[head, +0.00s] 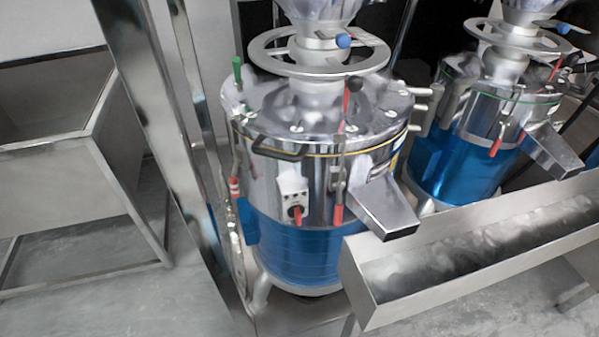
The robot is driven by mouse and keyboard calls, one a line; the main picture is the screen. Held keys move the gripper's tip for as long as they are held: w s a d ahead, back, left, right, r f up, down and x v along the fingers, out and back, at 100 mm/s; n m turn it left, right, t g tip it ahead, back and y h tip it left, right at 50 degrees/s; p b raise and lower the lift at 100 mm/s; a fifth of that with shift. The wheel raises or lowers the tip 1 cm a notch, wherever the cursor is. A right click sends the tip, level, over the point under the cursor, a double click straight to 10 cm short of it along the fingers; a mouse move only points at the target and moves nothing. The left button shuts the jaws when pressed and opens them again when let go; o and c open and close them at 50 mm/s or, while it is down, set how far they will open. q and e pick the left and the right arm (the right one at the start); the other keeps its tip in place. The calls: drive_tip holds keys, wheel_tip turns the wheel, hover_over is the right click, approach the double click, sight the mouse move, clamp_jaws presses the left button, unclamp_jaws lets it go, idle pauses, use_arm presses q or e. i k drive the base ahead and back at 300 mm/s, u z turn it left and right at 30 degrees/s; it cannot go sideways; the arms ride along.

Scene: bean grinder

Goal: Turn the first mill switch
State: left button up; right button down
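The nearer mill (300,170) stands in the middle of the head view, with a shiny metal top and a blue lower body. Its switch box (292,194) is a small pale plate on the front of the metal drum. A red rotary switch (296,213) sits low on that box; its exact setting is too small to tell. A second mill (470,130) of the same kind stands behind it to the right. Neither of my grippers shows in the head view.
A metal spout (385,208) juts from the first mill, right of the switch. A long metal trough (470,255) runs along the front right. A steel post (172,120) stands left of the mill. A steel sink-like bin (60,190) is at left, with open floor (110,290) below.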

sight(296, 212)
drive_tip(key=k, duration=1.15)
drive_tip(key=u, duration=0.75)
drive_tip(key=i, duration=1.4)
drive_tip(key=z, duration=1.05)
